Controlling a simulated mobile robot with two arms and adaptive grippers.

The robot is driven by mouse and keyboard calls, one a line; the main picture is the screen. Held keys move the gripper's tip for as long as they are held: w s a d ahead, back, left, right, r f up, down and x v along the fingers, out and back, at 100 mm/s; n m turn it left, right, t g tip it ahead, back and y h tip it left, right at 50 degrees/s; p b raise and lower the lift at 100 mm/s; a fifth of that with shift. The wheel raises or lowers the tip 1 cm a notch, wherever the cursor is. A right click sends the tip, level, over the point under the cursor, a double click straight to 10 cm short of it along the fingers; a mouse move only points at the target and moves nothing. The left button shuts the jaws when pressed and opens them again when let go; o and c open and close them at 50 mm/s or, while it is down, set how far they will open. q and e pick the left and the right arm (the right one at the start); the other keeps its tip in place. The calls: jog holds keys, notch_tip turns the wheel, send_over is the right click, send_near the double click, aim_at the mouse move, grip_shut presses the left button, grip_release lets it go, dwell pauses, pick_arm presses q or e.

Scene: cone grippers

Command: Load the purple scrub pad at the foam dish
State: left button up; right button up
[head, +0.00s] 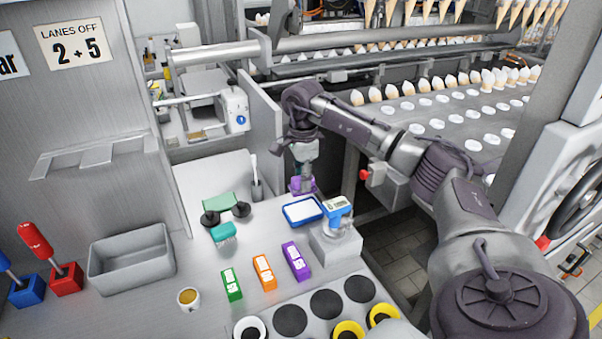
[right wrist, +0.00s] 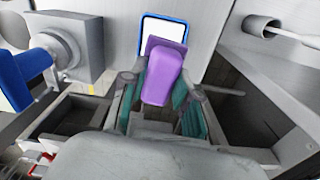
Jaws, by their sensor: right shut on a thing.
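The purple scrub pad (head: 297,185) is in my right gripper (head: 305,183), beside the far edge of the foam dish. The pad also shows in the right wrist view (right wrist: 166,72), between the teal fingers, which are shut on it. The foam dish (head: 290,222) is a shallow blue-rimmed tray with a white inside. In the right wrist view the dish (right wrist: 187,34) lies beyond the pad, which overlaps its near part. I cannot tell whether pad and dish touch. My left gripper is not in view.
A blue-and-white device (head: 338,212) on a grey stand is right of the dish. A cup with a brush (head: 257,190) stands behind left. Green (head: 231,285), orange (head: 264,272) and purple (head: 296,261) labelled blocks stand in front. A grey bin (head: 131,258) is at left.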

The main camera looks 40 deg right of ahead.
jog(key=shift+f, duration=0.3)
jog(key=b, duration=0.4)
send_over(303, 210)
notch_tip(303, 210, down, 4)
jog(key=shift+d+f, duration=0.1)
jog(key=shift+f+b, duration=0.5)
jog(key=shift+f, duration=0.05)
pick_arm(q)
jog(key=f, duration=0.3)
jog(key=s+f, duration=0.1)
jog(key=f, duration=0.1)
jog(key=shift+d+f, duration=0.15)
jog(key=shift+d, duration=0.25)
pick_arm(e)
jog(key=shift+w, duration=0.1)
pick_arm(q)
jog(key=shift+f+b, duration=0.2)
jog(key=shift+b, duration=0.1)
pick_arm(e)
jog(key=shift+f, duration=0.5)
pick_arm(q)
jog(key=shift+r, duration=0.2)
